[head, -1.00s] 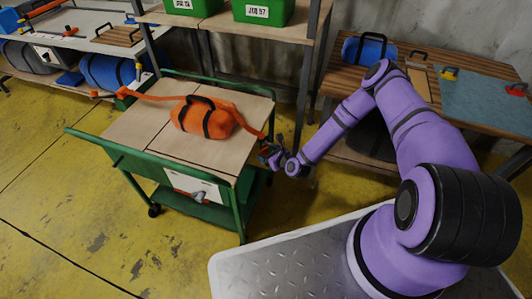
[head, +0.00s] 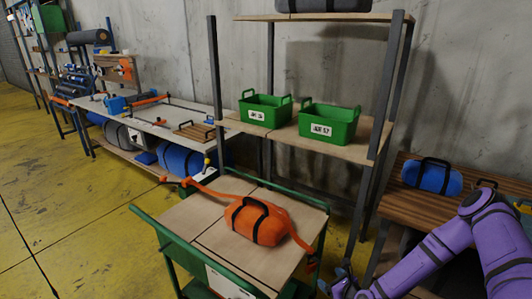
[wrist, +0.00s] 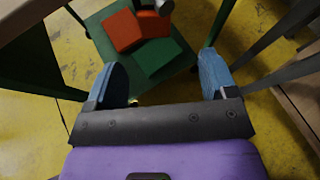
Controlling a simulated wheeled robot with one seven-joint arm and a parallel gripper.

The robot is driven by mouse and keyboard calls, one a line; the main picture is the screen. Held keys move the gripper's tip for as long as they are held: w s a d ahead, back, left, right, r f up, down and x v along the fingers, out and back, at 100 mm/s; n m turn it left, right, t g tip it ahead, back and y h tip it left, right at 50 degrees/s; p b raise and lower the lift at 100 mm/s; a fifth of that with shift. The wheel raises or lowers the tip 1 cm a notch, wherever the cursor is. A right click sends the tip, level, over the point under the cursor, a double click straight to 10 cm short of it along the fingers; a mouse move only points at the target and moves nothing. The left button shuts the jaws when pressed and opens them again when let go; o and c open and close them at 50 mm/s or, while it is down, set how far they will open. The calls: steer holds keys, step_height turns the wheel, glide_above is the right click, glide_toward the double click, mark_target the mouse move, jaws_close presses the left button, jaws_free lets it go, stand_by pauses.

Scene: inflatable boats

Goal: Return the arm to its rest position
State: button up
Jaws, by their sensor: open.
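My purple arm (head: 440,252) is bent at the lower right of the head view. My gripper shows in the wrist view (wrist: 164,82), its two blue fingers spread wide with nothing between them. In the head view only part of the gripper end shows at the bottom edge, beside the right side of the green cart (head: 322,235). In the wrist view the gripper points down toward the cart's lower green shelf (wrist: 168,62), where orange-red box-like things (wrist: 122,30) lie. I cannot tell the distance to them.
An orange bag (head: 257,222) with black straps lies on the cart's wooden top. Behind stands a shelf rack (head: 354,145) with two green bins (head: 330,124). A blue roll (head: 432,177) lies on the bench at right. Yellow floor (head: 70,185) at left is open.

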steer(key=w+d+r+n+g+h, duration=0.1)
steer(key=d+r+n+g+h, duration=0.15)
steer(key=r+n, duration=0.75)
steer(key=d+r+n+g+h, duration=0.1)
steer(key=d+r+n, duration=0.2)
steer(key=r, duration=1.2)
steer(key=w+d+r+n+g+h, duration=0.1)
steer(key=d+r+n+g+h, duration=0.15)
steer(key=r+n, duration=0.75)
steer(key=s+a+r+n+h, duration=0.1)
steer(key=s+r, duration=0.6)
steer(key=r, duration=0.3)
steer(key=s+r+n, duration=0.1)
steer(key=s+r, duration=0.5)
steer(key=r, duration=0.5)
steer(key=s+a+r+n, duration=0.1)
steer(key=s+r+n, duration=0.1)
steer(key=s, duration=0.7)
steer(key=s+a+r+n+y, duration=0.1)
steer(key=s+r+n, duration=0.2)
steer(key=s, duration=0.7)
step_height(320, 180, up, 2)
steer(key=shift+s+a+r+g, duration=0.2)
steer(key=shift+a+g, duration=0.1)
steer(key=shift+a, duration=0.1)
